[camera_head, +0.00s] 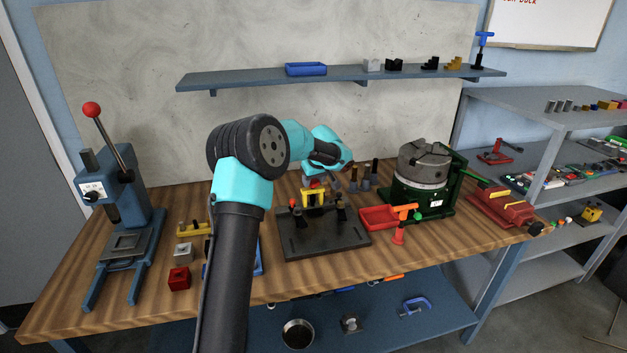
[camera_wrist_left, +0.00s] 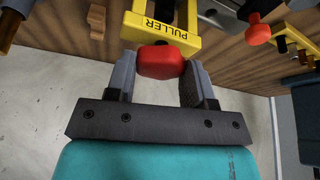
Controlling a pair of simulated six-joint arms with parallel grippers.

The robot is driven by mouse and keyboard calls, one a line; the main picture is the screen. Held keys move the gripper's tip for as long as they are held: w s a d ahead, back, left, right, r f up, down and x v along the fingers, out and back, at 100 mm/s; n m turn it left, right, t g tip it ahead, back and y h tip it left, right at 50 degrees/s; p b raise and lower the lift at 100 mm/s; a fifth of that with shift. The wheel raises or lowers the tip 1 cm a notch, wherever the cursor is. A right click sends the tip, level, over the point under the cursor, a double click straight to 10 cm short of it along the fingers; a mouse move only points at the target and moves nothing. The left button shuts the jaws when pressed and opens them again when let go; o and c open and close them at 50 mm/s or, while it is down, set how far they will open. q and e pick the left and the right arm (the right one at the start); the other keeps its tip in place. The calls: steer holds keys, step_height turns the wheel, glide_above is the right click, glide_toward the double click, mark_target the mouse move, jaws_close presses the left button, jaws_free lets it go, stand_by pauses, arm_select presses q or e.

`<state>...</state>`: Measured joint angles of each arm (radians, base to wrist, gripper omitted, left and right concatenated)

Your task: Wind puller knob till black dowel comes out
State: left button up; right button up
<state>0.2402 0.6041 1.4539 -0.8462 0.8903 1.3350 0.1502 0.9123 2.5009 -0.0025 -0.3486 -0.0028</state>
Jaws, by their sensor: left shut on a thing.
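The yellow puller (camera_head: 314,200) stands on the dark fixture plate (camera_head: 310,240) in the middle of the bench. In the left wrist view, its yellow frame (camera_wrist_left: 163,32) is lettered PULLER. Its red knob (camera_wrist_left: 160,62) sits between the two grey fingers of my left gripper (camera_wrist_left: 157,78), which is shut on it. In the head view, the left gripper (camera_head: 309,182) is above the puller, partly hidden by my arm. I cannot make out the black dowel in either view. My right gripper is not in view.
A blue press (camera_head: 125,195) stands at the left of the bench. A red tray (camera_head: 380,218) and a green-based chuck (camera_head: 424,165) are right of the plate. A red block (camera_head: 179,278) lies at the front left. A shelf (camera_head: 340,75) hangs behind.

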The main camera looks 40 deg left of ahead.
arm_select(q)
steer(key=shift+c, duration=1.2)
steer(key=shift+m, duration=0.4)
